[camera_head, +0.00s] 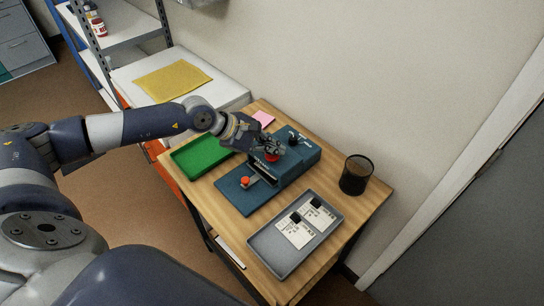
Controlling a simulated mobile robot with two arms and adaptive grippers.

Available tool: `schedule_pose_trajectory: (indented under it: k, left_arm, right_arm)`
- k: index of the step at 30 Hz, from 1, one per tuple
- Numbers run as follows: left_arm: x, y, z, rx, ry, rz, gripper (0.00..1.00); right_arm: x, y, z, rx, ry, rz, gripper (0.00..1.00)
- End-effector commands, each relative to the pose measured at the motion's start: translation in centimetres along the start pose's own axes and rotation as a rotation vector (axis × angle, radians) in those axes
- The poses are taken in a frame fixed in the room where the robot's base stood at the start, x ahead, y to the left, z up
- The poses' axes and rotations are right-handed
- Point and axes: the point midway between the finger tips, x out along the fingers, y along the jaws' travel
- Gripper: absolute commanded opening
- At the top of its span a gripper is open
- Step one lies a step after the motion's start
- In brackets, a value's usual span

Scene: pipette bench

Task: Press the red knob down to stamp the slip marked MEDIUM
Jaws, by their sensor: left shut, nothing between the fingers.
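A blue stamping machine (300,157) stands on the wooden table. My right gripper is not in view.
A green tray (203,154) lies left of the machine, with a pink pad (263,117) behind. A black mesh cup (356,174) stands at the right. Small black blocks sit by the slips. A yellow sheet (172,82) lies on a white surface beyond the table.

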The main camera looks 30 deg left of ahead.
Motion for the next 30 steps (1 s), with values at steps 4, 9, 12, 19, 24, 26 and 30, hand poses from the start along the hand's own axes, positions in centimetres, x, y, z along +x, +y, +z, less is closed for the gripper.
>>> schedule_pose_trajectory:
  k: [4,9,12,19,24,26,30]
  left_arm:
    - [0.23,-0.25,-0.2,-0.001,0.001,-0.003,0.0]
    - [0.36,-0.35,-0.3,-0.001,0.001,-0.003,0.0]
    - [0.44,-0.42,-0.36,-0.001,0.001,-0.003,0.0]
    - [0.63,-0.57,-0.5,-0.001,0.002,-0.004,0.0]
    - [0.56,-0.53,-0.46,-0.001,0.002,-0.004,0.0]
    - [0.47,-0.46,-0.39,-0.001,0.002,-0.004,0.0]
    - [0.01,-0.11,-0.05,-0.001,0.001,-0.003,0.0]
  right_arm:
    - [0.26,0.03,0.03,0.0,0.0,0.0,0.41]
    - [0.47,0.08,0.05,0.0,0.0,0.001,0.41]
    - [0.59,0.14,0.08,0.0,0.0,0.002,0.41]
    - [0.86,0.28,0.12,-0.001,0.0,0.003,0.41]
    - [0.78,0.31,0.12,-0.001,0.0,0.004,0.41]
    - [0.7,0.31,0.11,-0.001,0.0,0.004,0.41]
    - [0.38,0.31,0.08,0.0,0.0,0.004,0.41]
